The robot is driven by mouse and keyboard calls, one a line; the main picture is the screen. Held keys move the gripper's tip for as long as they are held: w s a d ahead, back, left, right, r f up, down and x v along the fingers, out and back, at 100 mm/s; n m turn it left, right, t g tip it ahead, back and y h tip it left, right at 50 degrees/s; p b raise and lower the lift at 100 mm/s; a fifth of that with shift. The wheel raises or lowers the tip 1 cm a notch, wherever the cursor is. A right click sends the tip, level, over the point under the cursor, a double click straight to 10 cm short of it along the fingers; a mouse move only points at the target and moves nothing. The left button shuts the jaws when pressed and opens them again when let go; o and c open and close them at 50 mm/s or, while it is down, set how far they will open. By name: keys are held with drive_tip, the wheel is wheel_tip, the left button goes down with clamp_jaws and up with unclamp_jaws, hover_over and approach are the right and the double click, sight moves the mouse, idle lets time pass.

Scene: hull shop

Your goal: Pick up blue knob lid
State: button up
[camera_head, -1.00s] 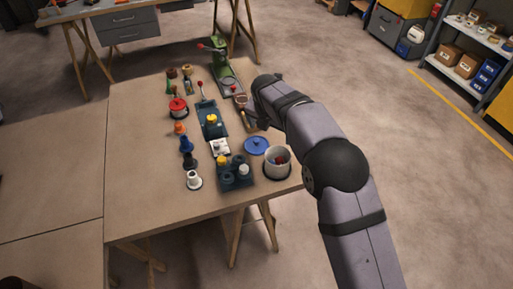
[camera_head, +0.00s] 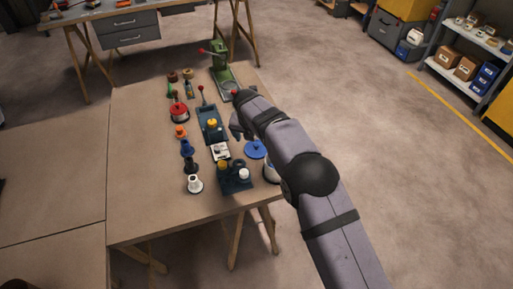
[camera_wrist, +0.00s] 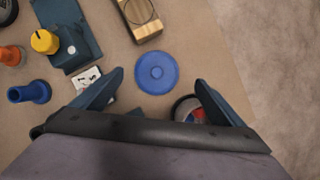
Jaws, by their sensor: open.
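The blue knob lid (camera_head: 256,149) is a round blue disc with a small raised knob, lying flat on the table near its right edge. In the wrist view the lid (camera_wrist: 156,72) lies in front of and between my two spread fingers. My gripper (camera_wrist: 158,85) is open and empty, above the table and apart from the lid. In the head view my gripper (camera_head: 240,128) is just above and left of the lid, partly covered by my own arm.
A pot (camera_wrist: 190,108) stands close to the right finger, partly hidden. A wooden block with a wire loop (camera_wrist: 139,18) lies beyond the lid. A white numbered block (camera_wrist: 87,78) is by the left finger. A yellow knob (camera_wrist: 44,41) sits on a dark fixture. The table's right edge is near.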

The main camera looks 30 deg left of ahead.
sight(256, 145)
drive_tip(key=shift+a+p+x, duration=0.1)
drive_tip(key=shift+p+x, duration=0.3)
drive_tip(key=shift+x, duration=0.8)
drive_tip(key=shift+a+p+x, duration=0.15)
drive_tip(key=shift+p+x, duration=0.2)
drive_tip(key=shift+x, duration=0.85)
drive_tip(key=shift+s, duration=0.25)
drive_tip(key=c, duration=1.1)
